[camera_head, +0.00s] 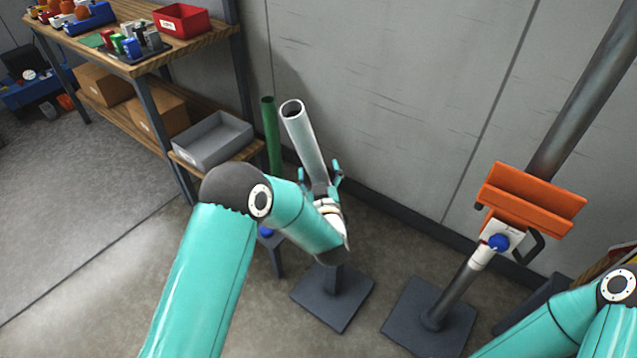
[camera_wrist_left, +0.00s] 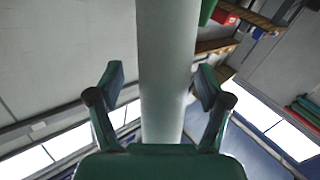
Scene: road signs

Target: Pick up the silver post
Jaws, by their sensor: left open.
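The silver post (camera_head: 305,140) is a pale hollow tube, leaning slightly in the head view, in front of the grey wall. Below it is a dark square base (camera_head: 340,300); my gripper hides the post's lower end. My left gripper (camera_head: 320,178) is open, with one finger on each side of the post. In the left wrist view the post (camera_wrist_left: 168,60) runs between the open fingers of my left gripper (camera_wrist_left: 160,77), with a gap at the left finger and a smaller one at the right. My right gripper is out of view.
A green post (camera_head: 271,135) stands close behind on the left. A shelf with a grey tray (camera_head: 215,142) and a red bin (camera_head: 182,20) is at the left. An orange bracket (camera_head: 530,198) on a dark pole (camera_head: 585,95) stands at the right.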

